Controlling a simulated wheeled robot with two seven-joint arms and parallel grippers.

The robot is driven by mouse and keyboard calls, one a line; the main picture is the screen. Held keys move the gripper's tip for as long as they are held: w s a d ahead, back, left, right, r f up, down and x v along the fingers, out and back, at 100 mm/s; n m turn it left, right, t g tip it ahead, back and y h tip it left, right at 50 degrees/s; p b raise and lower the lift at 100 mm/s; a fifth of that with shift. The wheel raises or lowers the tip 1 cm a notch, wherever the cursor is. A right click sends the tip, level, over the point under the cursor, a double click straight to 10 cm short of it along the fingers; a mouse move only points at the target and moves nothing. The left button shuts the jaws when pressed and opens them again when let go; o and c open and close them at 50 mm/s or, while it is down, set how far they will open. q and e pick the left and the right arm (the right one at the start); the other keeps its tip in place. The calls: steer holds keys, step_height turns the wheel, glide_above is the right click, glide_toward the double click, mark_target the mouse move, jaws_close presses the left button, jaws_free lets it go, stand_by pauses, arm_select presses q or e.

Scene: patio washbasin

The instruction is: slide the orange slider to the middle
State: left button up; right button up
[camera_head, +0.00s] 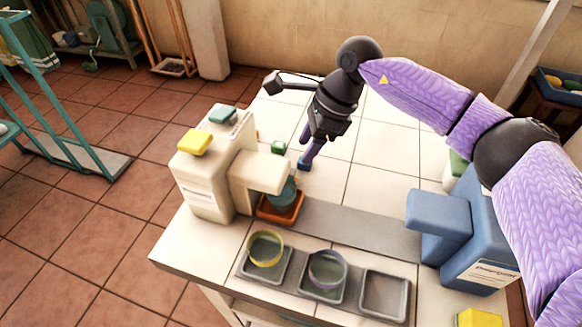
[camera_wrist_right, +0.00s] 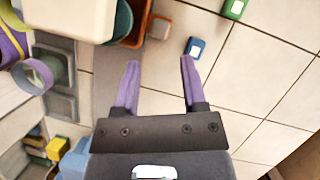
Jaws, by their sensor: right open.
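The orange slider (camera_head: 281,216) is a shallow tray at the left end of a grey track (camera_head: 350,230), under the spout of the beige dispenser (camera_head: 215,170). A teal cup (camera_head: 283,190) stands in it, partly hidden by the spout. In the right wrist view the slider (camera_wrist_right: 138,33) is at the top, with a small brownish-orange block (camera_wrist_right: 160,27) beside it. My right gripper (camera_head: 306,160) is above the table behind the slider, pointing down. Its purple fingers are apart and empty in the right wrist view (camera_wrist_right: 160,62). My left gripper is not seen.
A blue cube (camera_head: 304,165) lies close to my right fingertips and a green cube (camera_head: 278,147) farther back. A blue dispenser (camera_head: 465,230) stands at the track's right end. A grey tray (camera_head: 312,296) in front bears two ring-like cups. The track's middle looks clear.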

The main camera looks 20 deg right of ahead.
mark_target(293, 171)
steer(key=b+x, duration=0.1)
steer(key=x, duration=0.5)
steer(key=shift+a+f, duration=0.2)
steer(key=shift+f, duration=0.15)
steer(key=shift+w+r, duration=0.1)
steer(key=c, duration=0.6)
jaws_close()
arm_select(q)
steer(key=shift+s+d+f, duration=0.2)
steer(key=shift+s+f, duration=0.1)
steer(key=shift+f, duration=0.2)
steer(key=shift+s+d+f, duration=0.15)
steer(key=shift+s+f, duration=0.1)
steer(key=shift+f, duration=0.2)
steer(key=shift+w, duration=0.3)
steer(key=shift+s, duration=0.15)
